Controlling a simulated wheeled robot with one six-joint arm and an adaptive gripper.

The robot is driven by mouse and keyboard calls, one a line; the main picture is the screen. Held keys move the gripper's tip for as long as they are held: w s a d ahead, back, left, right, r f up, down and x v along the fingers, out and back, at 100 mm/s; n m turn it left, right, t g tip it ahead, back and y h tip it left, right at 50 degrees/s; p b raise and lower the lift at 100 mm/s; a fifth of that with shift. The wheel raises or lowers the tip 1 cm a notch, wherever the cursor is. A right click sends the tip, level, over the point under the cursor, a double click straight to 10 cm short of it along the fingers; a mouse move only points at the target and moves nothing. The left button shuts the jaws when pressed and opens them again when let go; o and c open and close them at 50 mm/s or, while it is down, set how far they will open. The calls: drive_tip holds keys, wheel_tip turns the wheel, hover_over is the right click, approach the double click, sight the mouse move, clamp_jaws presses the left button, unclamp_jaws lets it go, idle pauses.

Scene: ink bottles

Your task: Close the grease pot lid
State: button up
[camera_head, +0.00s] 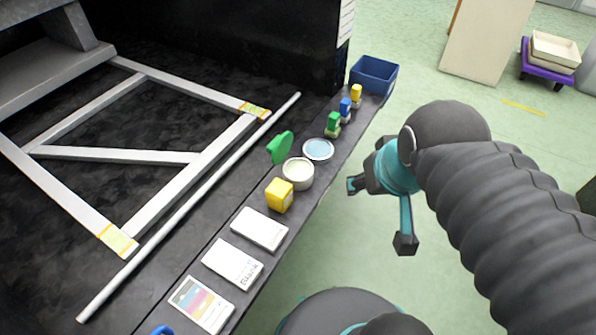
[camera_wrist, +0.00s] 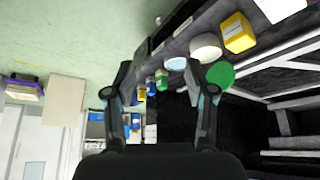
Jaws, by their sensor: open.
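The grease pot (camera_head: 298,174) is a round, cream-coloured pot on the dark ledge. Its green lid (camera_head: 280,147) stands raised and tilted at the pot's far left side, leaving the top open. In the wrist view the pot (camera_wrist: 205,48) and the green disc of the lid (camera_wrist: 221,75) lie right of my gripper's fingers. My gripper (camera_head: 379,214) is open and empty, right of the ledge and apart from the pot. Its two spread fingers also show in the wrist view (camera_wrist: 160,68).
A pale blue round dish (camera_head: 318,149) and a yellow block (camera_head: 279,195) flank the pot. Small ink bottles (camera_head: 333,124) and a blue bin (camera_head: 374,75) stand farther along. White cards (camera_head: 233,263) lie nearer.

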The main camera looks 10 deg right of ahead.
drive_tip(key=shift+a, duration=0.2)
drive_tip(key=c, duration=0.4)
drive_tip(key=shift+n+g, duration=0.7)
drive_tip(key=shift+g, duration=0.1)
drive_tip(key=w+a+f, duration=0.1)
drive_tip(key=w+a, duration=0.1)
drive_tip(key=shift+w+a+f+p, duration=0.3)
drive_tip(key=shift+w+f, duration=0.05)
drive_tip(key=shift+f, duration=0.05)
clamp_jaws()
drive_tip(key=n+g, duration=0.2)
approach(278, 146)
drive_tip(key=s+d+f, duration=0.2)
drive_tip(key=d+f, duration=0.3)
drive_tip(key=w+a+n+g+p, duration=0.15)
drive_tip(key=w+a+n, duration=0.35)
drive_tip(key=w+a, duration=0.65)
wheel_tip(278, 146, up, 5)
drive_tip(key=w+n+g+h, duration=0.1)
drive_tip(key=n, duration=0.1)
drive_tip(key=s+d+f+b, duration=0.1)
drive_tip(key=d+f, duration=0.1)
drive_tip(key=f, duration=0.3)
drive_tip(key=s+d+f, duration=0.2)
drive_tip(key=f, duration=0.3)
drive_tip(key=shift+s+f+b, duration=0.15)
drive_tip(key=shift+s+b, duration=0.15)
drive_tip(key=shift+b, duration=0.1)
